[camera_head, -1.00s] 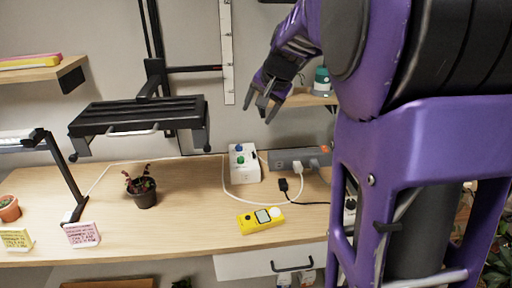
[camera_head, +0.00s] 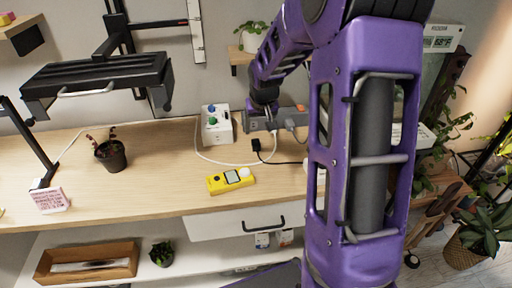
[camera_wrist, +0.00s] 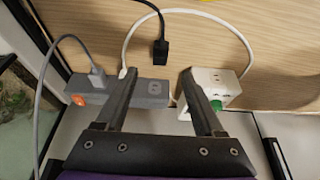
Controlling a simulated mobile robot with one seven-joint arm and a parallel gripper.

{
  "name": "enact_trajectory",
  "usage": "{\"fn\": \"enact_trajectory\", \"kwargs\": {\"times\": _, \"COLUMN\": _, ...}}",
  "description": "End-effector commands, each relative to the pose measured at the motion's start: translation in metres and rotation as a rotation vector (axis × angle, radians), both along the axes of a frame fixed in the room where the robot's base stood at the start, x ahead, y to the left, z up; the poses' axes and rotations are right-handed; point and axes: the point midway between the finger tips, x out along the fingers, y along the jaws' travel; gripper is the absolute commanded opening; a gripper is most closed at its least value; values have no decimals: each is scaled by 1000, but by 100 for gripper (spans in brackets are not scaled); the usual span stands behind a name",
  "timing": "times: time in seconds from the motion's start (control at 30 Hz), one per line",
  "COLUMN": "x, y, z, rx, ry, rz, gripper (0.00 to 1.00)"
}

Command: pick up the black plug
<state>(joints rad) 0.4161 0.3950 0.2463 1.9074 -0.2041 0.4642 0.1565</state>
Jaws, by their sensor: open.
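The black plug (camera_head: 256,145) lies on the wooden tabletop, in front of the grey power strip, with its black cord running off to the right. In the wrist view the black plug (camera_wrist: 160,50) shows near the top middle, beyond the fingertips and between their lines. My gripper (camera_head: 268,112) is above the back of the table by the power strip, partly hidden by my arm. In the wrist view my gripper (camera_wrist: 160,72) has its two fingers apart with nothing between them but the view of the strip and table. The plug is apart from the fingers.
The grey power strip (camera_wrist: 152,93) holds a grey plug (camera_wrist: 97,76). A white box with knobs (camera_head: 216,124) stands left of it. A white cord loops around the black plug. A yellow meter (camera_head: 231,181) lies in front. A potted plant (camera_head: 111,155) stands left.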

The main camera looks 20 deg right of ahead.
Motion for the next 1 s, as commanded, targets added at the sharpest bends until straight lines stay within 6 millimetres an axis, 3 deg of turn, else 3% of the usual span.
{"fn": "enact_trajectory", "kwargs": {"times": 0.1, "x": 9, "y": -1, "z": -24, "rx": 1, "ry": 2, "rz": 0, "gripper": 70}}
{"fn": "enact_trajectory", "kwargs": {"times": 0.43, "x": 20, "y": -4, "z": -50, "rx": 1, "ry": 1, "rz": -1, "gripper": 70}}
{"fn": "enact_trajectory", "kwargs": {"times": 0.7, "x": 34, "y": -5, "z": -85, "rx": 0, "ry": 0, "rz": -1, "gripper": 70}}
{"fn": "enact_trajectory", "kwargs": {"times": 1.0, "x": 37, "y": -6, "z": -90, "rx": 1, "ry": 0, "rz": -2, "gripper": 70}}
